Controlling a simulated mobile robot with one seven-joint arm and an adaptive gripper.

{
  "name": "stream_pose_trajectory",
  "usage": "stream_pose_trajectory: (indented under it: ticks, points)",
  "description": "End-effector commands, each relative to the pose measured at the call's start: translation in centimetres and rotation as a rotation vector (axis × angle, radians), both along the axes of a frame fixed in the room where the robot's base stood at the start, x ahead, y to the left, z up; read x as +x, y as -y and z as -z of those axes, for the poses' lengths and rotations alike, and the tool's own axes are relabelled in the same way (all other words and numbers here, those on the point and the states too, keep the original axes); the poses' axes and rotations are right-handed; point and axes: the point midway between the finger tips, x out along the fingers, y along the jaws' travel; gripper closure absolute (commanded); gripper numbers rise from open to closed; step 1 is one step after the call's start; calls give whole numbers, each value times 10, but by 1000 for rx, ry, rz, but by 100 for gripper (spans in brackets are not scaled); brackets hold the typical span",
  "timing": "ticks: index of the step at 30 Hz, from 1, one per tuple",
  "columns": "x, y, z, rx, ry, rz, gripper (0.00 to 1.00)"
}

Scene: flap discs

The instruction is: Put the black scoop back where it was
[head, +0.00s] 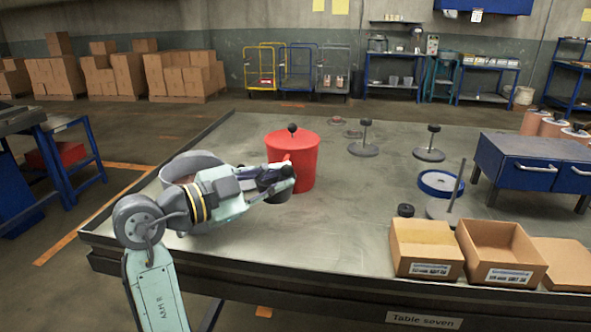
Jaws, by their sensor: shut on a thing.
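My gripper (282,182) is at the front left of the table, shut, just in front of the red canister. A dark piece (279,195) shows at its fingers. It appears to be the black scoop, but its shape is mostly hidden and it is hard to tell from the dark fingers. The red canister (303,160) stands upright with its red lid on and a black knob on top. A grey round container (190,163) stands behind my arm, which partly hides it.
Open cardboard boxes (425,266) stand at the front right of the table (330,270). A blue drawer unit (533,163) is at the right. Upright posts on round bases (363,150) and a blue ring (441,184) stand behind the boxes. The front middle of the table is clear.

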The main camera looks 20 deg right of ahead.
Motion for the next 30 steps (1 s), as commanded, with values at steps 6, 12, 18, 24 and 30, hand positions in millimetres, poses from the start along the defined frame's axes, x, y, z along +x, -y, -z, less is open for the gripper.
stream_pose_trajectory:
  ticks: [6,12,18,24,30]
  points:
    - [-3,1,10,-1,1,4,100]
    - [-3,0,26,-1,0,4,100]
    - [-3,0,48,-1,0,4,100]
    - [-3,0,68,-1,0,4,100]
    - [-3,0,74,-1,2,4,100]
